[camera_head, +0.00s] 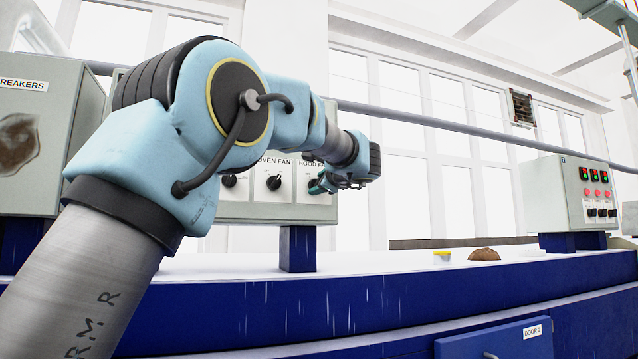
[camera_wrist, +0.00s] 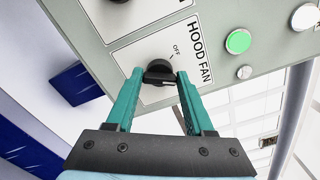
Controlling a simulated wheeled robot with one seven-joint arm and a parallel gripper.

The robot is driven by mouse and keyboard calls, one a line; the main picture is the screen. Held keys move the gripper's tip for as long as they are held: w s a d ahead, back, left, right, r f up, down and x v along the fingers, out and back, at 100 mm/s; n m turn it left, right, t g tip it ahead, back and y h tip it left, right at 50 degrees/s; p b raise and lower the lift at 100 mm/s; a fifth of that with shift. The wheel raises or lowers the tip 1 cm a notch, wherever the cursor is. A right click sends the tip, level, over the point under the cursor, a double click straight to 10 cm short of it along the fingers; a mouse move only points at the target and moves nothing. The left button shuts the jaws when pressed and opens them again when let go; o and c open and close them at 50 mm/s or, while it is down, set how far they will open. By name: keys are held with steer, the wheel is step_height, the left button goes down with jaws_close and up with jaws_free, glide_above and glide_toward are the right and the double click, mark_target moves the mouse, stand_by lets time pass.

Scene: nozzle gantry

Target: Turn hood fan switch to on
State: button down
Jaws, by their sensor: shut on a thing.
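The hood fan switch (camera_wrist: 158,72) is a black rotary knob on a white plate labelled HOOD FAN (camera_wrist: 200,50). The word OFF shows beside it in the wrist view, and the ON mark is hidden. My gripper (camera_wrist: 161,78) has its two teal fingers on either side of the knob and is shut on it. In the head view my gripper (camera_head: 322,184) is at the right end of the switch panel (camera_head: 262,212), and it covers the hood fan knob. The knob's exact angle is hard to read.
The OVEN FAN knob (camera_head: 274,182) is left of my gripper. A green button (camera_wrist: 238,41) is on the same panel. A control box (camera_head: 567,190) stands far right on the blue bench (camera_head: 400,300). A yellow-topped cup (camera_head: 442,256) and brown lump (camera_head: 484,254) sit on the bench.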

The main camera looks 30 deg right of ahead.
steer(key=shift+f+m, duration=0.1)
steer(key=shift+m, duration=0.2)
steer(key=shift+c, duration=1.4)
jaws_free()
steer(key=shift+s, duration=0.1)
steer(key=s+a+b, duration=0.1)
steer(key=s+b, duration=0.3)
steer(key=s, duration=0.6)
steer(key=shift+s+a+b, duration=0.15)
steer(key=shift+s+b, duration=0.15)
steer(key=shift+b, duration=0.05)
